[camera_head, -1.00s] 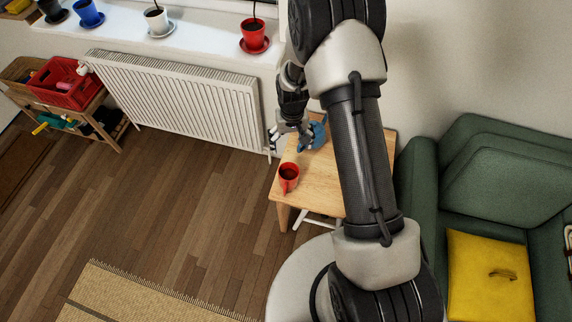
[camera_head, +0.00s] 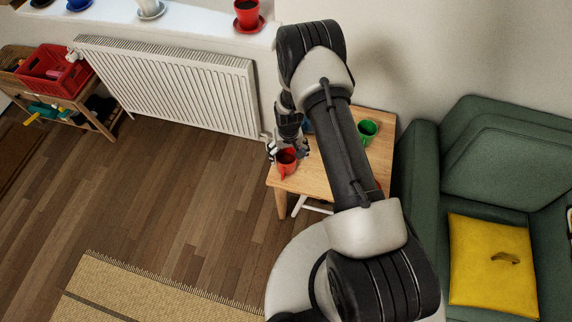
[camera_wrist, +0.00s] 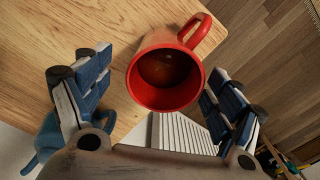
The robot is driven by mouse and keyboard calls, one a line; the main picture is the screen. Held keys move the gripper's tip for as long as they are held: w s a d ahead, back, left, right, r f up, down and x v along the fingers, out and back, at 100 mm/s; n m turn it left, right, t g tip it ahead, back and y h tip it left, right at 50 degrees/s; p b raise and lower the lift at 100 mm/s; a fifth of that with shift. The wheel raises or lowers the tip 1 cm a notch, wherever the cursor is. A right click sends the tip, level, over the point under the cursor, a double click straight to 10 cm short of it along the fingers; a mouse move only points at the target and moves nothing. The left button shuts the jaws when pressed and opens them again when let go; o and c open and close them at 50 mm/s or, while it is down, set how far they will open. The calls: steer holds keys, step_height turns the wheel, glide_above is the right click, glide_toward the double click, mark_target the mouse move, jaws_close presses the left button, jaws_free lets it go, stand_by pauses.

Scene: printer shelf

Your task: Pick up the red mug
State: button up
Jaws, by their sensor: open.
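The red mug (camera_head: 286,161) stands near the left edge of the small wooden table (camera_head: 312,182). In the wrist view the mug (camera_wrist: 166,80) lies between and just ahead of the two fingers, its open top facing the camera with dark brown inside. Its handle points to the upper right in that view. My gripper (camera_head: 288,150) is at the mug in the head view, partly over it. In the wrist view my gripper (camera_wrist: 155,95) is open, with a finger on each side of the mug and gaps visible.
A green mug (camera_head: 367,131) stands at the table's right side. A blue object (camera_wrist: 45,145) is at the lower left of the wrist view. A white radiator (camera_head: 170,85) stands behind on the left, and a green armchair (camera_head: 425,165) is to the right.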

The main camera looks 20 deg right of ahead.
mark_target(286, 161)
steer(key=f, duration=0.1)
steer(key=f+b, duration=0.1)
steer(key=f, duration=0.1)
steer(key=f+b, duration=0.1)
steer(key=f, duration=0.1)
steer(key=shift+s+a+f, duration=0.1)
steer(key=shift+a+f, duration=0.1)
steer(key=shift+a, duration=0.15)
steer(key=shift+r, duration=0.1)
steer(key=shift+c, duration=0.6)
steer(key=c, duration=1.3)
steer(key=shift+r, duration=0.1)
